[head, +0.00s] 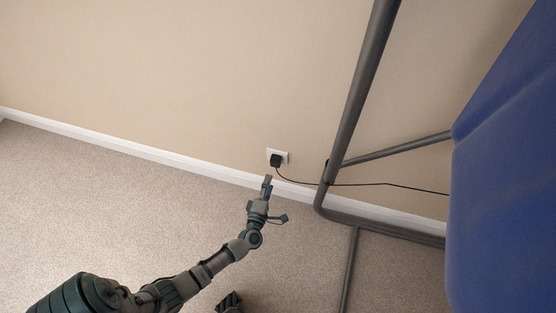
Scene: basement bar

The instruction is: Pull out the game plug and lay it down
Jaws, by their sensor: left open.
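The game plug (275,160) is a small black block seated in the white wall socket (284,153) just above the skirting board. A thin black cord (374,184) runs from it to the right, past the metal frame. My left gripper (267,186) is open and empty, just below the plug in the picture, with a small gap seeming to lie between them. Its finger detail is small and hard to make out. My right gripper does not show clearly; only a dark piece of my body is at the bottom edge.
A grey tubular metal frame (360,90) stands right of the socket, its lower bar near the wall. A large blue panel (505,170) fills the right side. The beige carpet (140,210) on the left is clear. A white skirting board (130,148) runs along the wall.

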